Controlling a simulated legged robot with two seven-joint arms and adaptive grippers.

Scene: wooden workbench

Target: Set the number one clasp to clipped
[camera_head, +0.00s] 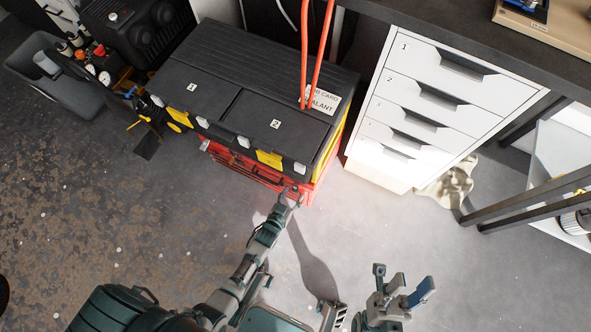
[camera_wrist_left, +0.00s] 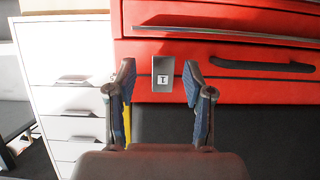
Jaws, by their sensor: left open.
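A grey metal plate with a small label (camera_wrist_left: 163,74) sits on the red drawer chest in the left wrist view. The label's mark looks like a 1, and I cannot tell whether the clasp is clipped. My left gripper (camera_wrist_left: 158,92) is open, with one blue-padded finger on each side of the plate and nothing held. In the head view my left gripper (camera_head: 291,193) is at the front of the red chest (camera_head: 262,174), near its right end. The plate is hidden there. My right gripper (camera_head: 404,277) is open and empty above the floor at the lower right.
A black toolbox with lids numbered 1 and 2 (camera_head: 229,100) stands on the red chest, with yellow latches along its front. A white drawer unit (camera_head: 425,100) stands to the right. Floor is clear in front.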

